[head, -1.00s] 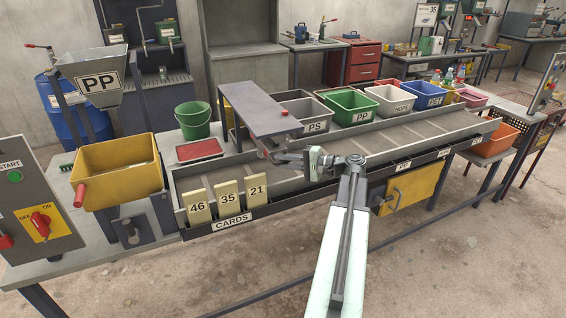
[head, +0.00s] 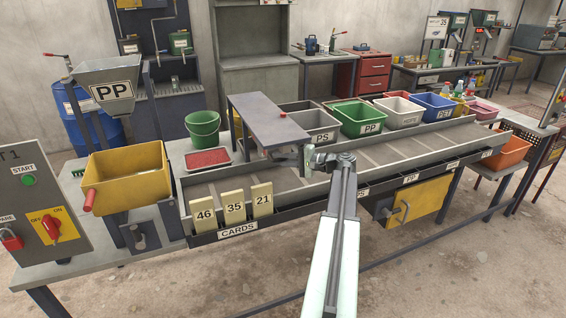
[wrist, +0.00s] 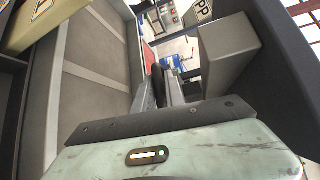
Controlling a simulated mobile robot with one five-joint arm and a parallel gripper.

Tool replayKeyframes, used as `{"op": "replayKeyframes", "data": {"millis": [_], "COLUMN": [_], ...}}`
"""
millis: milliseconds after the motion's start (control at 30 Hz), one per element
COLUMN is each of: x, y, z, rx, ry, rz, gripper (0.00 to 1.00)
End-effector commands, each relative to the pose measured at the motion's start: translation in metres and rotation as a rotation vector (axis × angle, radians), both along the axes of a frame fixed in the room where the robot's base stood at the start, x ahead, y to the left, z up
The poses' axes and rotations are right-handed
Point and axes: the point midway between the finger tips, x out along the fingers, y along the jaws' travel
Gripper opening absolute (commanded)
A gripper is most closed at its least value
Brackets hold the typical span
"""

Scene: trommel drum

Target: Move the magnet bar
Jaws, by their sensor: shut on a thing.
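My gripper (head: 277,156) reaches in from the right, low by the bar's near end. In the wrist view my gripper (wrist: 165,85) has its fingers close together on a narrow dark piece. A large grey block (wrist: 228,50) stands just right of the fingers. The head view shows the held part small and partly hidden, so its exact shape cannot be told.
The sectioned grey trough (head: 220,187) lies below my gripper. Cards 46, 35 and 21 (head: 234,208) stand along its front edge. A red tray (head: 208,158) and green bucket (head: 203,128) are left of the bar. Several bins, including a green PP bin (head: 358,118), line the back.

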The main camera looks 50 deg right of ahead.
Motion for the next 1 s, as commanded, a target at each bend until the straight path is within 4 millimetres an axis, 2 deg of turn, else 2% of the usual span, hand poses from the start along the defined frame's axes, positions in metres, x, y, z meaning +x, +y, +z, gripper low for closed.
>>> {"op": "replayKeyframes", "data": {"millis": [67, 100, 133, 467, 567, 800, 1000], "x": [0.000, 0.000, 0.000, -0.004, -0.016, -0.060, -0.076], "y": [0.004, 0.004, 0.003, -0.001, -0.006, -0.021, -0.026], "z": [-0.002, -0.002, -0.002, 0.000, 0.002, 0.009, 0.010], "rx": [-0.003, -0.004, -0.003, -0.001, -0.001, -0.002, -0.001], "ry": [0.006, 0.006, 0.005, 0.001, 0.001, 0.002, 0.002], "rz": [0.012, 0.011, 0.011, 0.001, 0.001, 0.003, 0.003], "gripper": [0.00, 0.26, 0.34, 0.34, 0.34, 0.34, 0.34]}}
